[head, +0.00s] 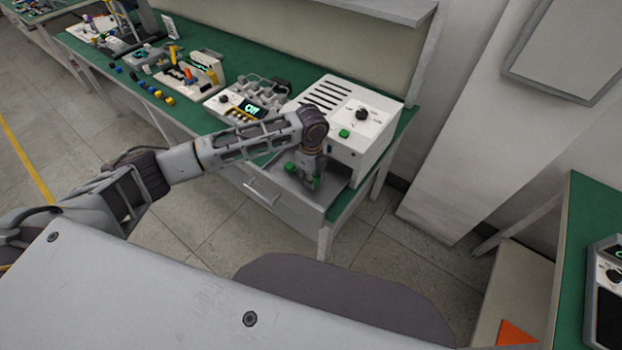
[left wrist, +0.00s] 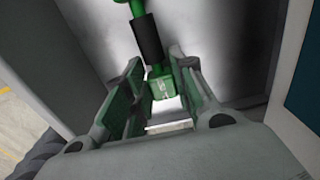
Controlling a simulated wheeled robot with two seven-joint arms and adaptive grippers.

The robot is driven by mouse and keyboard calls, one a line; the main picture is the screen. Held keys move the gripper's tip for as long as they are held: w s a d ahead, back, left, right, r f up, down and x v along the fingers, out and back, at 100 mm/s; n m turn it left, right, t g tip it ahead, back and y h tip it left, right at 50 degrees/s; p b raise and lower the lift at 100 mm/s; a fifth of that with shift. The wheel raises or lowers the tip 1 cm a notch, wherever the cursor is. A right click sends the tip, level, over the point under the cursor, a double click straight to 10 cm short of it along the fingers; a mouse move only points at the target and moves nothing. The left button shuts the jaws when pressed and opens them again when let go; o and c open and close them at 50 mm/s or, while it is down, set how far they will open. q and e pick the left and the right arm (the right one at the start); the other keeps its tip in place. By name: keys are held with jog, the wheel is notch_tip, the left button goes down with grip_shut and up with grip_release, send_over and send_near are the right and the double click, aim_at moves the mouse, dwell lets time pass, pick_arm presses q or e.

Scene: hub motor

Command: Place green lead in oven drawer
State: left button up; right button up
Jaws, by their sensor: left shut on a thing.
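The white oven (head: 343,128) stands at the right end of the green bench. Its grey drawer (head: 272,184) is pulled out at the front. My left gripper (head: 308,180) points down over the drawer. Its pads are shut on the green lead (head: 290,168). In the left wrist view the green lead (left wrist: 149,38), with a black sleeve in its middle, extends away from between the fingers (left wrist: 158,88). A pale surface lies behind it, with grey walls at the sides. I cannot tell whether the lead touches the drawer floor. My right gripper is out of view.
A device with a lit display (head: 250,107) and several sockets stands left of the oven. Several small coloured parts and holders sit farther left on the bench (head: 215,124). Another green table (head: 582,222) is at the right. Floor is clear before the bench.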

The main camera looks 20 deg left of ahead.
pick_arm(q)
jog(key=shift+f, duration=0.7)
jog(key=o, duration=1)
jog(key=shift+f, duration=0.1)
jog(key=shift+o, duration=0.2)
notch_tip(320, 180, up, 12)
dwell(0.3)
